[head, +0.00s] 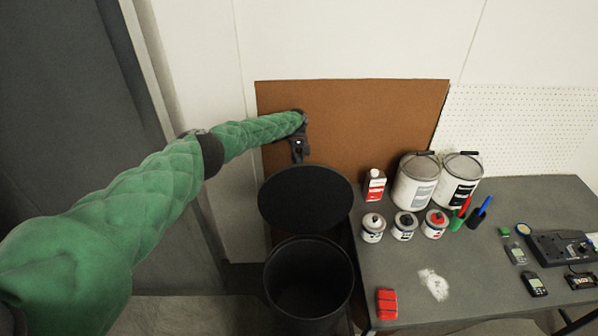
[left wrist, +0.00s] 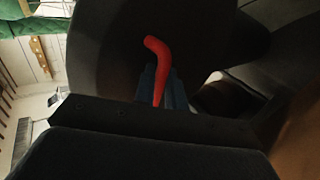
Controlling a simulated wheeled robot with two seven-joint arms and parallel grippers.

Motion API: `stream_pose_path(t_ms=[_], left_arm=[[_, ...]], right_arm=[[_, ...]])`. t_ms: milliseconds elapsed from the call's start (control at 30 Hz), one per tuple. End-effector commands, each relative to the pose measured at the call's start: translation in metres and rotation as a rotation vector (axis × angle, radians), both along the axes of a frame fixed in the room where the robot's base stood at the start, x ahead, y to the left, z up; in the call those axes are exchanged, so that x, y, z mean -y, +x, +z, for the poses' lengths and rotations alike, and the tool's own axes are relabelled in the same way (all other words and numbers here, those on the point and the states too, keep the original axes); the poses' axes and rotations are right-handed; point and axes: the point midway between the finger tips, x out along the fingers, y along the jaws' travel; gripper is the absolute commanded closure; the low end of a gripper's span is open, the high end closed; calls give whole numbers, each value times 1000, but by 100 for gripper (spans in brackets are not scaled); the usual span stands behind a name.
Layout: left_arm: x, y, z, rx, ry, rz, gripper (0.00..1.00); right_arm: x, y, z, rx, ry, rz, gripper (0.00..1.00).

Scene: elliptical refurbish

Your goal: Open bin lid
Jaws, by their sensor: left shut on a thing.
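The black bin (head: 308,280) stands beside the table's left edge with its mouth uncovered and its dark inside showing. Its round black lid (head: 306,198) is raised above and behind the mouth, tilted up with its flat face toward me. My left gripper (head: 298,152) is at the lid's upper edge, shut on the lid. In the left wrist view, the dark lid fills much of the picture. A bent red bar (left wrist: 155,68) shows there by the blue-grey fingers; I cannot tell what it belongs to. The exact contact is hidden. My right gripper is not in view.
The grey table (head: 470,270) at the right holds paint cans (head: 415,182), smaller tins, a red-and-white bottle (head: 374,186), a red block (head: 387,304) and meters. A brown board (head: 350,120) leans on the wall behind the lid.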

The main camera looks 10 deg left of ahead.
Motion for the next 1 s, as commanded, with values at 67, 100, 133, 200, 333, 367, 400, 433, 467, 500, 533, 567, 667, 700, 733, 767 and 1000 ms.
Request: stream_pose_path(t_ms=[67, 100, 133, 200, 333, 367, 400, 433, 467, 500, 533, 567, 667, 700, 733, 767, 1000], left_arm=[[-2, -4, -10, -6, 6, -1, 100], [-2, -4, -10, -6, 6, -1, 100], [-2, -4, -10, -6, 6, -1, 100], [-1, -4, -9, -6, 6, -1, 76], [-1, -3, -7, -4, 4, 0, 66], [-1, -3, -6, -4, 3, -1, 66], [-1, -3, -5, -4, 3, -1, 66], [-1, -2, -5, -4, 3, -1, 66], [0, -2, -5, -4, 2, -1, 66], [0, -2, -4, -3, 2, -1, 66], [0, -2, -4, -3, 2, -1, 66], [0, -2, -4, -3, 2, -1, 66], [0, -1, -2, -2, 1, -1, 66], [0, -1, -1, -2, 2, -1, 66], [-1, -1, 1, -1, 0, -1, 66], [-1, -1, 2, -1, 0, -1, 66], [-2, -1, 26, -1, 2, -1, 66]], right_arm=[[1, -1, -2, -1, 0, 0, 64], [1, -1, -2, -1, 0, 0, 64], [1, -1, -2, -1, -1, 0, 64], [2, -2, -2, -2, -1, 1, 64], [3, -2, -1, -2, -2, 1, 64], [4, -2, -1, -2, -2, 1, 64], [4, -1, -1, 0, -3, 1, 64], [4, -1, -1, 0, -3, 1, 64], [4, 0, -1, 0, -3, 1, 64], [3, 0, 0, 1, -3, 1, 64], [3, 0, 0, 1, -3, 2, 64], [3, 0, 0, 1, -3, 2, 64], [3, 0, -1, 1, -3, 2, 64], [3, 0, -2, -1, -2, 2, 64], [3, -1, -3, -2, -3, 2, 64], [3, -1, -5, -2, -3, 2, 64], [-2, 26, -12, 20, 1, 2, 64]])
